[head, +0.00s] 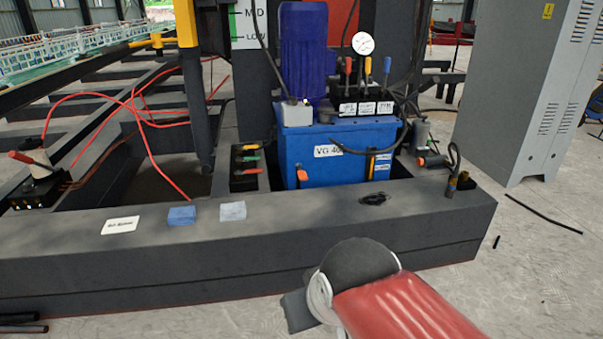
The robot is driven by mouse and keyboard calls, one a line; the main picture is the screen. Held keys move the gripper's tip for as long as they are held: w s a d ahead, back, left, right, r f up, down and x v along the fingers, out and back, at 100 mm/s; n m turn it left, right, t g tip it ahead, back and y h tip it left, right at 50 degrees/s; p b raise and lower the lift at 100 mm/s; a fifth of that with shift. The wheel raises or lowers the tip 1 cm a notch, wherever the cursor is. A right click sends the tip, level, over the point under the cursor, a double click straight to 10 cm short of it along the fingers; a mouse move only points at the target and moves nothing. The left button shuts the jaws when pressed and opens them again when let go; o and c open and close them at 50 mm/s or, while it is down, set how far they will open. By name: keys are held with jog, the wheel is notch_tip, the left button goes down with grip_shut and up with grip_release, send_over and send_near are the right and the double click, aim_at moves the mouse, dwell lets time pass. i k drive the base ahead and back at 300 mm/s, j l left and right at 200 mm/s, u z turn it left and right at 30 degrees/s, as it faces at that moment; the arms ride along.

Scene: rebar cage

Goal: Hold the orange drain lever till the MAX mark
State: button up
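A small orange lever (302,176) sticks out low on the front of the blue tank (340,150), which carries a label reading "VG 46" or similar. I take it for the drain lever. A white level scale (246,22) with a green bar shows MID and LOW marks at the top edge; no MAX mark is in view. A narrow dark gauge (371,165) with yellow sits on the tank front. My red arm enters from the bottom. The dark end of my gripper (297,311) shows in front of the beam, well apart from the lever; its fingers cannot be made out.
A thick dark beam (330,225) runs across the front, with a white card (120,225), a blue cloth (182,215) and a grey cloth (233,210) on it. Red hoses (150,150) lie at left. A grey cabinet (520,90) stands at right. The right floor is mostly clear.

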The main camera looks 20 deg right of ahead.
aim_at(303, 176)
jog(key=i+j+z, duration=0.25)
jog(key=i, duration=0.25)
jog(key=i+j+z, duration=0.25)
jog(key=i, duration=0.3)
jog(key=i+j+z, duration=0.25)
jog(key=i, duration=0.2)
